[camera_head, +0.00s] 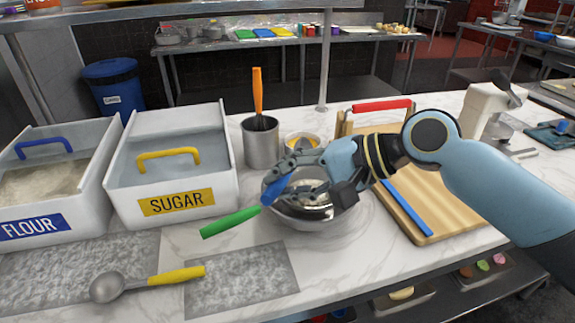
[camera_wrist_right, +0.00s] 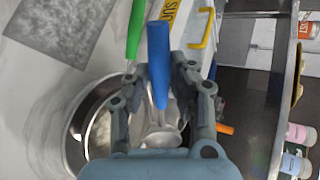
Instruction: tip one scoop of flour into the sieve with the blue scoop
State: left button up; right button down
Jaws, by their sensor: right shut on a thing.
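My right gripper (camera_head: 290,176) is shut on the handle of the blue scoop (camera_head: 277,189), over the steel bowl (camera_head: 315,213). The blue handle (camera_wrist_right: 158,45) points away between the fingers in the right wrist view, and the scoop's metal end is partly hidden below the gripper. I cannot tell whether the scoop holds flour. A green handle (camera_head: 230,222), seemingly the sieve's, sticks out over the bowl's left rim; the sieve's mesh is mostly hidden. The flour bin (camera_head: 30,228), with pale flour in it, stands at the left. My left gripper is not in view.
The sugar bin (camera_head: 177,200) stands between the flour bin and the bowl. A yellow-handled scoop (camera_head: 150,282) lies on a grey mat in front. A steel canister (camera_head: 262,145) with an orange-handled tool stands behind the bowl. A wooden board (camera_head: 440,205) lies to the right.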

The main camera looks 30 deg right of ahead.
jog(key=r+g+h+p, duration=0.2)
jog(key=p, duration=0.5)
jog(key=shift+w+a, duration=0.1)
jog(key=shift+a, duration=0.05)
jog(key=shift+r+g+h, duration=0.1)
jog(key=shift+g+h, duration=0.8)
jog(key=r+g+h, duration=0.1)
jog(key=g+h, duration=0.1)
jog(key=shift+r+g+h, duration=0.1)
jog(key=shift+g+h, duration=0.2)
jog(key=shift+r+g+h, duration=0.1)
jog(key=shift+g+h, duration=0.3)
jog(key=shift+s, duration=0.2)
